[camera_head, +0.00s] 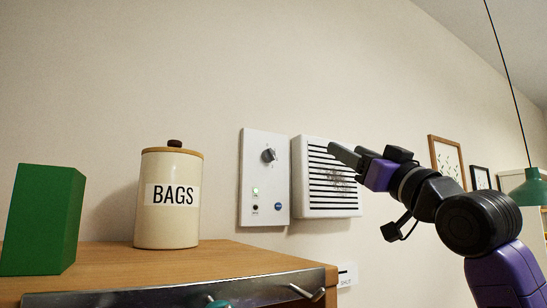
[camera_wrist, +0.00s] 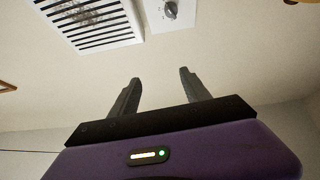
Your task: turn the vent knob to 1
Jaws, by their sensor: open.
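The vent knob (camera_head: 269,155) is a small grey dial on a white wall panel (camera_head: 258,208). The panel also has a lit green indicator, a dark socket or button and a blue round mark below the knob. The knob (camera_wrist: 171,10) also shows at the top of the wrist view; its numbers are too small to read. My gripper (camera_head: 343,156) is in front of the vent grille, right of the knob and apart from it. In the wrist view my gripper (camera_wrist: 160,84) is open, with nothing between its two fingers.
The white slatted vent (camera_head: 313,206) is right of the panel. A cream BAGS canister (camera_head: 167,224) and a green block (camera_head: 42,220) stand on the wooden cabinet top (camera_head: 215,258). A small SHUT label (camera_head: 347,277) is below the vent. Wall above the panel is clear.

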